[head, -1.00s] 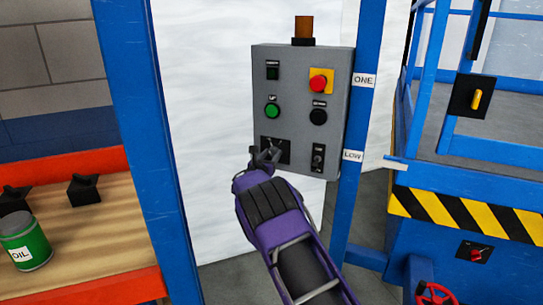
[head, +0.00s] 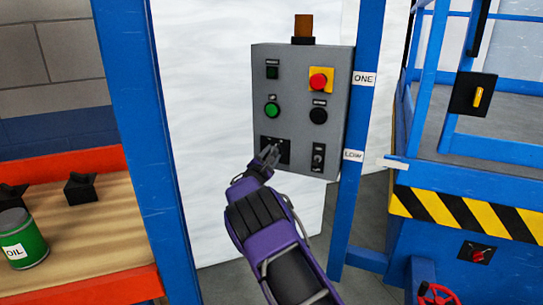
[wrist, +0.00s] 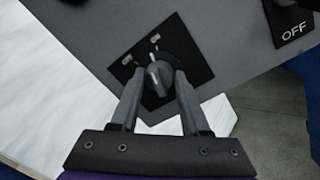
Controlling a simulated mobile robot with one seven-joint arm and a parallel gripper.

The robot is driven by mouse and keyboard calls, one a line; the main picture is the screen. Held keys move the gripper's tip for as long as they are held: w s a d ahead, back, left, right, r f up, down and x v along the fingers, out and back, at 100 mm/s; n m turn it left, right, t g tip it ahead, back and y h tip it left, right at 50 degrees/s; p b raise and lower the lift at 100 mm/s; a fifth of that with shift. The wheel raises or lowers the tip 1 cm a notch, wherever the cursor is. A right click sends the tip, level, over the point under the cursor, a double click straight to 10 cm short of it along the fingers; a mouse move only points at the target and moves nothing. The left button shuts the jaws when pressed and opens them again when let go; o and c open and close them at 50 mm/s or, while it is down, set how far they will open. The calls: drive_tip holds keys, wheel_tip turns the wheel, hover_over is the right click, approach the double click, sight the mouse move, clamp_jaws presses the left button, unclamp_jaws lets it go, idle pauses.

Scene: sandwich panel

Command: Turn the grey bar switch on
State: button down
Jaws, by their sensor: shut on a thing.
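The grey bar switch (wrist: 158,75) sits on a black square plate (wrist: 188,47) with small pale marks, at the lower left of the grey control box (head: 338,140). In the wrist view its bar lies between my two fingertips. My gripper (head: 267,157) is shut on the bar, with the fingers (wrist: 155,88) on either side of it. In the head view my gripper hides part of the switch and its plate.
The box also carries a red button (head: 318,82) on yellow, a green button (head: 271,110), a black button (head: 318,115) and another black switch (head: 317,157) close on the right. A blue post (head: 356,110) stands right of the box.

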drive_tip(key=shift+m, duration=1.7)
drive_tip(key=shift+c, duration=1.9)
unclamp_jaws()
drive_tip(key=shift+f, duration=0.1)
